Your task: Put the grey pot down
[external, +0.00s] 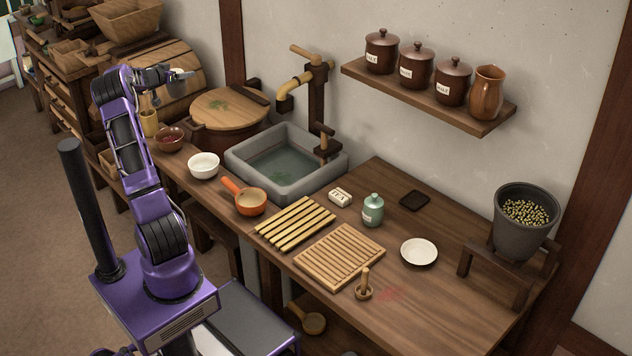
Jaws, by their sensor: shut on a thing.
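My gripper (168,76) is at the end of my raised arm, in the upper left of the external view, in front of the wooden barrel. It is shut on a small pale grey thing, which I take to be the grey pot (182,74). The pot is held in the air, above the left end of the counter. It is small in the view and partly hidden by the gripper, so its full shape and tilt cannot be told.
The wooden counter (455,225) holds a stone sink (238,163), white bowl (204,165), orange-handled pan (250,202), slatted racks (340,257), green jar (373,210) and white dish (419,251). A large dark grey planter (522,240) stands at right. Bare wood surrounds the dish.

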